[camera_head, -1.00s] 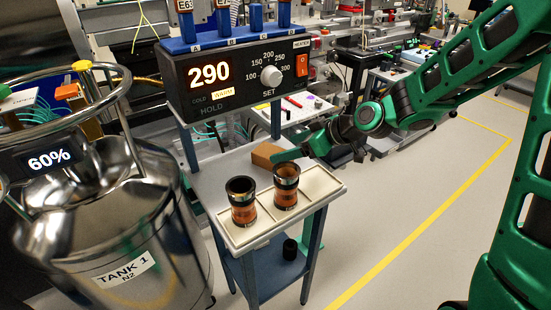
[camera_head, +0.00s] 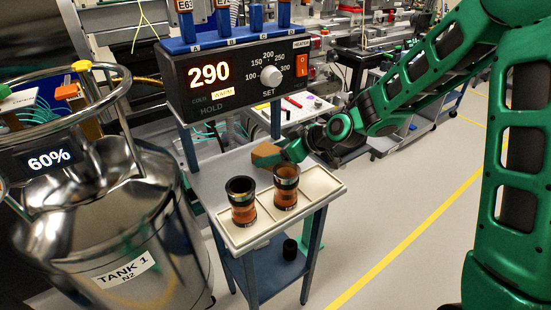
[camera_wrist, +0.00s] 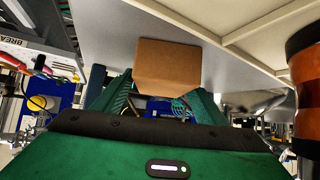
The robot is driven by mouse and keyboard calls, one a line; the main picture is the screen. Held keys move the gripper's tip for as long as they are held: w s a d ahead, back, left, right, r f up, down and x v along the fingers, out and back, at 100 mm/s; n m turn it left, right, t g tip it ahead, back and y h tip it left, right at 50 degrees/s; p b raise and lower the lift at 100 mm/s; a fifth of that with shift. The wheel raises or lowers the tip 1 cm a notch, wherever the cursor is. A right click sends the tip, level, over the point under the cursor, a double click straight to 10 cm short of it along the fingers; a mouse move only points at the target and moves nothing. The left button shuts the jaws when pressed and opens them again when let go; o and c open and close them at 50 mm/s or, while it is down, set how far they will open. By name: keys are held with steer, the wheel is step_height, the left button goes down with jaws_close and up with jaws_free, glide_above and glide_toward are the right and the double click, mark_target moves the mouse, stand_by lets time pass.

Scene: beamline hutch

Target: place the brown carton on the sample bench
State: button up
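The brown carton (camera_head: 265,152) sits at the far right part of the grey bench top (camera_head: 212,183), beside my gripper (camera_head: 283,154). In the wrist view the carton (camera_wrist: 167,67) shows between and just beyond the tips of my two green fingers (camera_wrist: 165,92). The fingers stand apart, one near each side of the carton. Whether they touch it is hard to tell. The carton's far side is hidden.
Two copper-banded cylinders (camera_head: 243,208) (camera_head: 286,190) stand in the pale divided tray (camera_head: 318,184) at the bench's near edge. A heater controller (camera_head: 235,77) rises behind. A steel tank (camera_head: 95,210) stands left. The floor (camera_head: 400,225) on the right is clear.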

mark_target(272, 151)
steer(key=c, duration=1.1)
steer(key=shift+o, duration=0.2)
steer(key=shift+r, duration=0.15)
steer(key=shift+r, duration=0.6)
step_height(272, 151, up, 3)
steer(key=shift+f, duration=0.1)
steer(key=s+a+r, duration=0.6)
steer(key=s+a, duration=0.2)
steer(key=shift+a+r, duration=0.25)
steer(key=shift+r, duration=0.15)
